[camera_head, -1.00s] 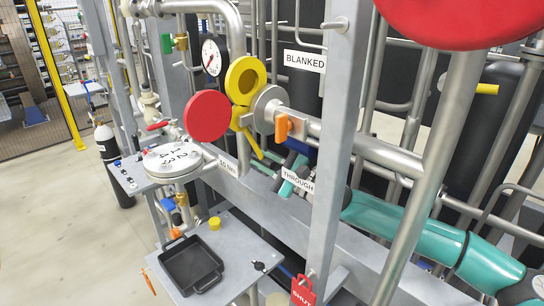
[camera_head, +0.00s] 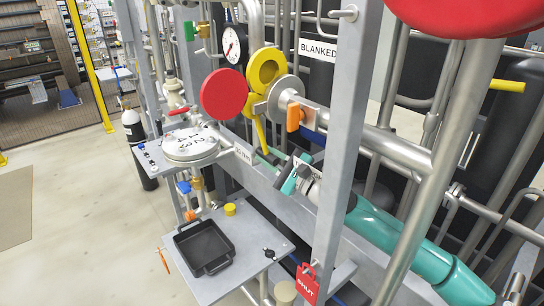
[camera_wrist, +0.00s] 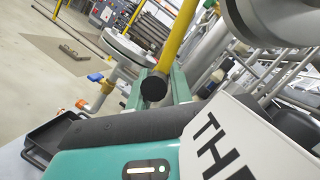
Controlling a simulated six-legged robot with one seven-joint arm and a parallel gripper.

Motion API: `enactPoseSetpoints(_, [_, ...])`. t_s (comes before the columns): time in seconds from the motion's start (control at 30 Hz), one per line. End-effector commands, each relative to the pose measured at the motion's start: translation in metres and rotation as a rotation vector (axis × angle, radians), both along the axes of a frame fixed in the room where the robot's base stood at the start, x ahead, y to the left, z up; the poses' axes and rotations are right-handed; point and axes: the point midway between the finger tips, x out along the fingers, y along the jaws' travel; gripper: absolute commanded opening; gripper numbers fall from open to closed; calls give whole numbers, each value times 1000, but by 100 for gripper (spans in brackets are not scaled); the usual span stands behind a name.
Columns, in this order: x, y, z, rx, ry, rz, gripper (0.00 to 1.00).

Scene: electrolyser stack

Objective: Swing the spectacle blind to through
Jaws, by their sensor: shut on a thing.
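The spectacle blind has a yellow ring (camera_head: 266,70) at the top and a solid red disc (camera_head: 223,94) at the left, beside the grey pipe flange (camera_head: 287,92). Its yellow handle (camera_head: 260,132) slants down from the joint. In the wrist view the yellow handle (camera_wrist: 176,36) ends in a dark knob between my teal fingers. My gripper (camera_wrist: 156,90) is shut on this handle; in the head view its teal fingers (camera_head: 270,158) are partly hidden. The BLANKED sign (camera_head: 318,49) is above right. The THROUGH sign (camera_head: 308,170) is partly covered by my gripper.
An orange-handled fitting (camera_head: 294,117) sits just right of the flange. A grey post (camera_head: 347,130) stands right of it. A pressure gauge (camera_head: 232,43) is behind. A round lidded vessel (camera_head: 190,143) and a black tray (camera_head: 203,246) are at left. Open floor lies farther left.

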Motion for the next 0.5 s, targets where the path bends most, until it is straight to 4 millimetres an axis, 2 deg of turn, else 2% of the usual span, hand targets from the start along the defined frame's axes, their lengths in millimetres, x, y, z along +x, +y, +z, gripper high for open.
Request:
enactPoseSetpoints(0.23, [-5,5,5,1,-14,11,0])
enactPoseSetpoints(0.27, [-5,4,5,1,-14,11,28])
enactPoseSetpoints(0.33, [-4,4,4,0,-13,9,41])
enactPoseSetpoints(0.5, [-3,1,3,0,-9,6,41])
